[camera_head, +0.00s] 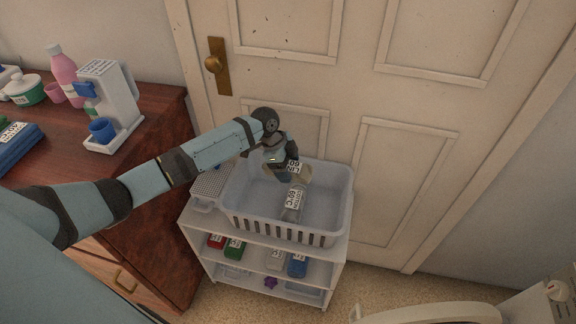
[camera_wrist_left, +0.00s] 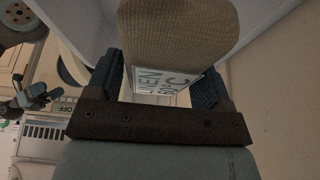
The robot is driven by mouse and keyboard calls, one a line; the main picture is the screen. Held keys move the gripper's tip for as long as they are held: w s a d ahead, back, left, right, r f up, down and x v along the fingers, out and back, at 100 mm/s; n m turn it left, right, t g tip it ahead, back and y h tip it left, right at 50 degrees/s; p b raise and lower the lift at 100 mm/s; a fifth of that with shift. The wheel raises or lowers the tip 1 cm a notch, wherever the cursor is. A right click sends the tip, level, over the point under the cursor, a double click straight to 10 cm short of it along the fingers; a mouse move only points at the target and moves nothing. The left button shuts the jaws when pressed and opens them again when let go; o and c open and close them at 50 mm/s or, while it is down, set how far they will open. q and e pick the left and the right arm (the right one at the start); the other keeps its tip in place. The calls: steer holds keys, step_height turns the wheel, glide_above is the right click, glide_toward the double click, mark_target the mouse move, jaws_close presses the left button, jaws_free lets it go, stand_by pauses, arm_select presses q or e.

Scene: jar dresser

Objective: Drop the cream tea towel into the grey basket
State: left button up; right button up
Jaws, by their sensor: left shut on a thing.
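The grey basket (camera_head: 340,205) stands on top of a white shelf unit against the door. My left gripper (camera_head: 289,170) is over the inside of the basket and shut on the cream tea towel (camera_head: 304,176). In the left wrist view the towel (camera_wrist_left: 178,35) is a beige roll with a white label, held between the two fingers (camera_wrist_left: 160,85). The gripper hides part of the towel in the head view.
The shelf unit (camera_head: 265,245) holds red, green, pale and blue rolled items below. A pale perforated box (camera_head: 208,187) stands left of the basket. A wooden dresser (camera_head: 155,165) at left carries a coffee machine (camera_head: 115,105), a blue cup and a pink bottle.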

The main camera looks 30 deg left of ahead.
arm_select(q)
steer(key=o, duration=0.9)
steer(key=shift+o, duration=0.2)
steer(key=shift+r, duration=0.1)
steer(key=p+v, duration=0.1)
steer(key=v, duration=1.2)
steer(key=shift+r, duration=0.35)
arm_select(e)
steer(key=shift+s, duration=0.15)
arm_select(q)
steer(key=shift+a, duration=0.15)
arm_select(e)
steer(key=shift+s+d, duration=0.1)
steer(key=shift+s, duration=0.05)
